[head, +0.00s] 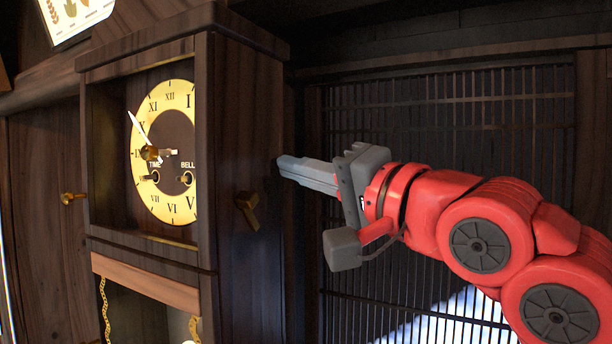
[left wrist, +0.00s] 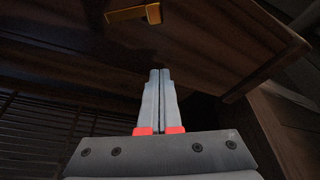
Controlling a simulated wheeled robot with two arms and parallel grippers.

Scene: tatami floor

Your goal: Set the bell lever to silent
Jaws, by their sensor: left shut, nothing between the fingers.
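A dark wooden clock case (head: 245,110) stands at the left of the head view, with a cream dial (head: 165,205) marked TIME and BELL beside two keyholes. A brass lever (head: 248,210) sticks out of the case's right side wall, tilted; I take it for the bell lever. It also shows at the top of the left wrist view (left wrist: 134,13). My left gripper (head: 281,164) is shut and empty, its fingertips near the side wall, right of and above the lever, apart from it. The closed fingers also show in the left wrist view (left wrist: 159,75). My right gripper is not in view.
A dark slatted lattice (head: 430,110) stands behind my arm. A brass knob (head: 70,198) is on the wooden panel left of the dial. A pale sign (head: 75,15) is at the top left. A chain (head: 105,300) hangs in the case below the dial.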

